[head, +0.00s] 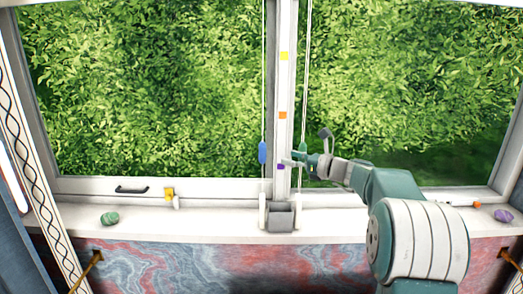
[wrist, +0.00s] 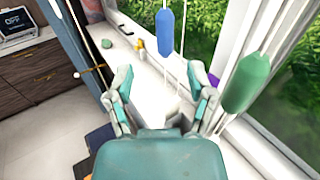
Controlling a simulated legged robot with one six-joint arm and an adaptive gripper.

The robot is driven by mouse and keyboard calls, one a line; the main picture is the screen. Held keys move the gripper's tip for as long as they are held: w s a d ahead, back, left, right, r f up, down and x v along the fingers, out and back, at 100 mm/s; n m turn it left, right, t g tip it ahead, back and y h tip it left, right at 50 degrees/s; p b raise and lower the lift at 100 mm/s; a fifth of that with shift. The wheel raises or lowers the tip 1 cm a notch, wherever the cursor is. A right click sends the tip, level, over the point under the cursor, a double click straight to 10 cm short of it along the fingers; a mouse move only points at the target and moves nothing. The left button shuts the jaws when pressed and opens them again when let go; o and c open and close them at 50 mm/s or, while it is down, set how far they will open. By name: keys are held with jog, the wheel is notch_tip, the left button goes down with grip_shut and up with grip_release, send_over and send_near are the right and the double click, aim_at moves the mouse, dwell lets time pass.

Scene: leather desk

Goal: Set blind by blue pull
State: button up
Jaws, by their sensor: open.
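The blue pull (head: 262,152) hangs on a cord left of the central window post. In the wrist view the blue pull (wrist: 164,28) appears beyond my fingertips, roughly centred between them, and nothing holds it. My gripper (head: 306,154) is right of the blue pull, near the post; in the wrist view my gripper (wrist: 160,82) is open and empty. The green pull (head: 302,149) hangs on its own cord right of the post. In the wrist view the green pull (wrist: 246,84) is just right of my right finger. The blind itself cannot be made out.
The post carries a yellow mark (head: 284,56), an orange mark (head: 282,115) and a purple mark (head: 281,167). A grey block (head: 281,217) sits at its foot on the sill (head: 340,228). A green lump (head: 110,218) lies at left, a purple one (head: 503,215) at right.

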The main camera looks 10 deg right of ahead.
aim_at(263, 149)
jog(key=x, duration=1)
jog(key=shift+w+r, duration=0.1)
jog(key=shift+w, duration=0.3)
grip_shut()
